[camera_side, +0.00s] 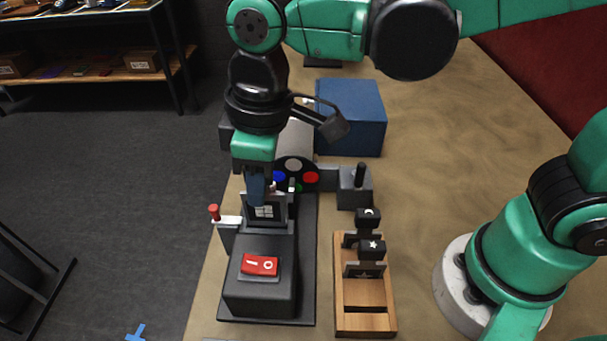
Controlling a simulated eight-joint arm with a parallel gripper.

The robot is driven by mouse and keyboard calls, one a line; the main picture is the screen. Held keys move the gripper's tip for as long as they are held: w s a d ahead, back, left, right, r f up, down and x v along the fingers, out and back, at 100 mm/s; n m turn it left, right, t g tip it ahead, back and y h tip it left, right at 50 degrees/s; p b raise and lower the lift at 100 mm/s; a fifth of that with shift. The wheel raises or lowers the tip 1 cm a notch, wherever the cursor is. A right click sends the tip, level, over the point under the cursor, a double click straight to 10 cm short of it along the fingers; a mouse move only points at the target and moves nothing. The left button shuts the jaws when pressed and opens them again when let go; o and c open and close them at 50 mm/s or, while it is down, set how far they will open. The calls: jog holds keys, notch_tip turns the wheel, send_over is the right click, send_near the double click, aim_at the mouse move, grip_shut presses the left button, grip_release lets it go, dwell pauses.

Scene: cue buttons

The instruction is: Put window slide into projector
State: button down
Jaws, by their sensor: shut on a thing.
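My gripper (260,190) points down and is shut on the window slide (264,212), a dark plate with a pale window picture. The slide is upright at the projector (258,300), just behind its dark front box with the red rocker switch (259,264). I cannot tell whether the slide sits in the projector's slot or hangs just above it. A wooden rack (363,321) to the right holds a moon slide (368,217) and a star slide (371,250), both upright.
A red-tipped lever (214,212) is at the left. A blue box (352,118) stands farther back.

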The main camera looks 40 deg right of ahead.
aim_at(263, 225)
jog(key=shift+f, duration=2.9)
dwell(0.4)
jog(key=shift+c, duration=2.4)
grip_release()
jog(key=shift+r, duration=3.5)
jog(key=d+f+m+t+h, duration=0.1)
jog(key=d+m+t, duration=0.5)
jog(key=d, duration=1.1)
jog(key=m, duration=0.3)
jog(key=shift+w+d, duration=0.35)
